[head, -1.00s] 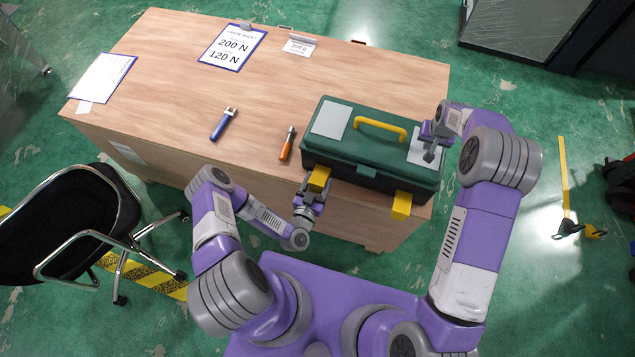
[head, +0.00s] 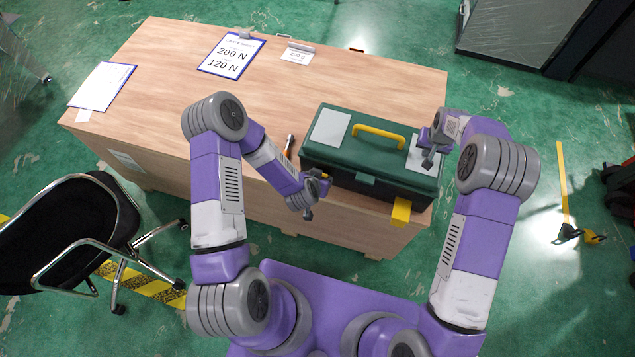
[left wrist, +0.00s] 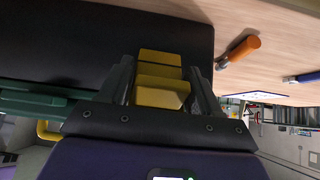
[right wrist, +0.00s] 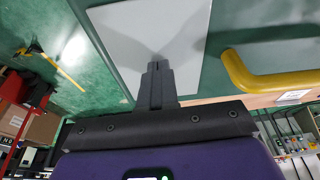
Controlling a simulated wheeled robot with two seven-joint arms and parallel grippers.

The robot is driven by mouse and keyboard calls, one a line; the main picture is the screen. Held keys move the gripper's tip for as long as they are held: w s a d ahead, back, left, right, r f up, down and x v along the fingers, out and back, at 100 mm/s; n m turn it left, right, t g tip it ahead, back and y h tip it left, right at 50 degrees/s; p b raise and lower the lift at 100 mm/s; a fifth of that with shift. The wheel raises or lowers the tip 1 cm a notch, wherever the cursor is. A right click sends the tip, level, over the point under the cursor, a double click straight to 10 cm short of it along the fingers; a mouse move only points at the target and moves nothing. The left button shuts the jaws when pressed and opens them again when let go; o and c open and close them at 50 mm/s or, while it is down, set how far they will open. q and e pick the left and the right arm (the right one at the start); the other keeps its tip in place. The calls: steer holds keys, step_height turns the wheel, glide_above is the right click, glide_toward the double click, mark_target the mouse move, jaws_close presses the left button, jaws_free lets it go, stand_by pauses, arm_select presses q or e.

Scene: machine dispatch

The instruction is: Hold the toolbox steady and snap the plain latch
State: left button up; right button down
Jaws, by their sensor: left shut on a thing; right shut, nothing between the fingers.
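The green toolbox (head: 355,158) with a black lower body sits at the desk's front right edge. Its lid has a yellow handle (head: 379,132) and two pale grey plates. My left gripper (head: 322,180) is shut on the left yellow latch (left wrist: 160,80) at the toolbox front, which shows between its fingers in the left wrist view. The right yellow latch (head: 402,210) sticks out from the front, clear of both grippers. My right gripper (head: 428,160) is shut and empty, its tips at the right grey plate (right wrist: 130,40) on the lid. Whether they touch cannot be told.
An orange-handled tool (head: 289,145) lies just left of the toolbox. A clipboard (head: 231,55), a small labelled item (head: 298,53) and a paper sheet (head: 102,85) lie further back on the desk (head: 160,100). A black chair (head: 70,225) stands at the left.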

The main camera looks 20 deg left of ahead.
arm_select(q)
steer(key=g, duration=0.1)
steer(key=w+g, duration=0.1)
steer(key=shift+r+g, duration=0.25)
steer(key=shift+g, duration=0.05)
arm_select(e)
steer(key=shift+s+f, duration=0.3)
steer(key=shift+f, duration=0.05)
arm_select(q)
steer(key=shift+w+g, duration=0.15)
steer(key=shift+g, duration=0.95)
steer(key=shift+w+r+g, duration=0.1)
steer(key=shift+w+g, duration=0.1)
steer(key=shift+g, duration=0.1)
steer(key=shift+w+r, duration=0.2)
steer(key=shift+r, duration=0.05)
arm_select(e)
steer(key=shift+w+d, duration=0.1)
arm_select(q)
steer(key=o, duration=1.2)
steer(key=shift+r, duration=0.1)
steer(key=v, duration=1.2)
arm_select(e)
steer(key=shift+r, duration=0.1)
arm_select(q)
steer(key=shift+s+d+r, duration=0.1)
steer(key=shift+r, duration=0.05)
arm_select(e)
steer(key=shift+r, duration=0.15)
